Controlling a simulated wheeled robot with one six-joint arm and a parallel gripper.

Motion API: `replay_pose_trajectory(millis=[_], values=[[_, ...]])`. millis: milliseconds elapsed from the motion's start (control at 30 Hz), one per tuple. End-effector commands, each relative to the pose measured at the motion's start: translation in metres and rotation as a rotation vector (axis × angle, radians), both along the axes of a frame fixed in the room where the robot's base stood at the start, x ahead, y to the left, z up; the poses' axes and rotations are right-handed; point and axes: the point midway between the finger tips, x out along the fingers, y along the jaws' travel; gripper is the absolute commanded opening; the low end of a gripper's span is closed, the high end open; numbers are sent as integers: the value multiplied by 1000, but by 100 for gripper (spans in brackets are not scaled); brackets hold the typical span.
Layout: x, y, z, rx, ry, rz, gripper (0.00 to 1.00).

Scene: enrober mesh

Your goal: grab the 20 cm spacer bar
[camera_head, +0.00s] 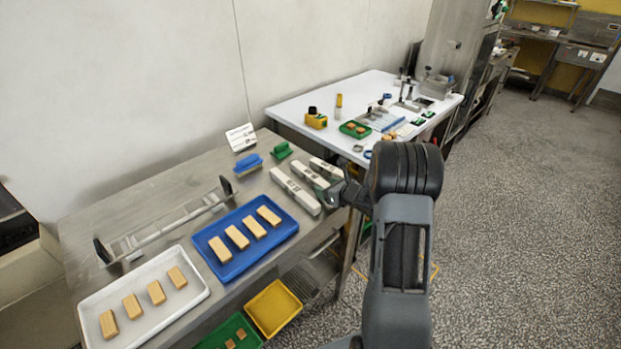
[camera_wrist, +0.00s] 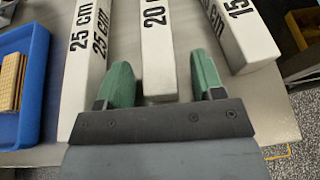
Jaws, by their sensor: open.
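The 20 cm spacer bar (camera_wrist: 157,45) is white with black lettering. It lies on the steel table (camera_head: 150,185), between the 25 cm bar (camera_wrist: 91,50) on its left and the 15 cm bar (camera_wrist: 238,35) on its right. In the head view the 20 cm bar (camera_head: 309,177) is partly hidden by my gripper (camera_head: 333,191). In the wrist view my gripper (camera_wrist: 163,80) is open, with one green finger on each side of the 20 cm bar's near end. Gaps show between the fingers and the bar. I cannot tell how far the fingertips are above the table.
A blue tray (camera_head: 209,231) with several tan blocks stands left of the bars. A white tray (camera_head: 178,309) with blocks is further left. A white table (camera_head: 365,88) stands beyond.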

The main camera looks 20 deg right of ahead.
Motion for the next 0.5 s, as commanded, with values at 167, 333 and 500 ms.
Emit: replay_pose_trajectory(millis=[167,333,500], values=[[0,0,0,0,0,0,52],[0,0,0,0,0,0,36],[0,0,0,0,0,0,20]])
